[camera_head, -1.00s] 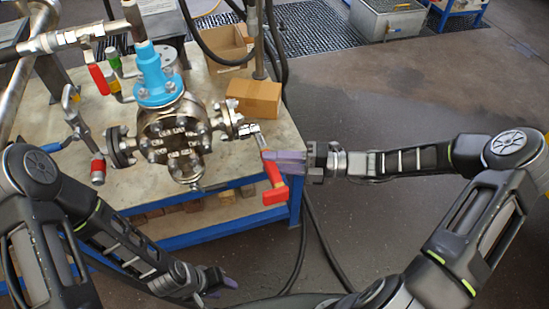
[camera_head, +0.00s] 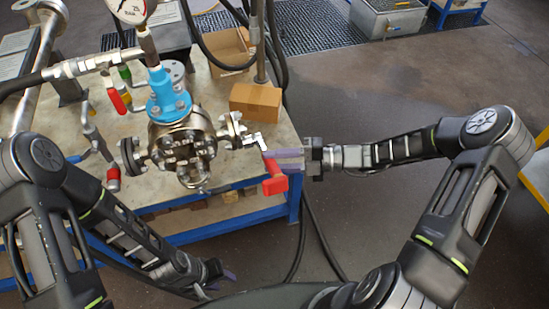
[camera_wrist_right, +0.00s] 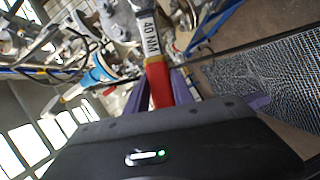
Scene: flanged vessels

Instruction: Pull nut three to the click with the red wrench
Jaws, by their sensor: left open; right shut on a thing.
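The steel flanged vessel (camera_head: 185,150) with a blue neck stands on the bench. The red-handled wrench (camera_head: 274,185) has its silver head at the vessel's right flange (camera_head: 233,128). My right gripper (camera_head: 275,160) comes from the right, shut on the wrench with purple fingers. My left gripper (camera_head: 222,275) is open and empty, low in front of the bench.
A cardboard box (camera_head: 256,102) sits on the bench behind the wrench. A pressure gauge (camera_head: 132,8) tops the blue neck. Valves with coloured handles and hoses crowd the left. Black cables hang at the bench's right edge. Floor right of the bench is open.

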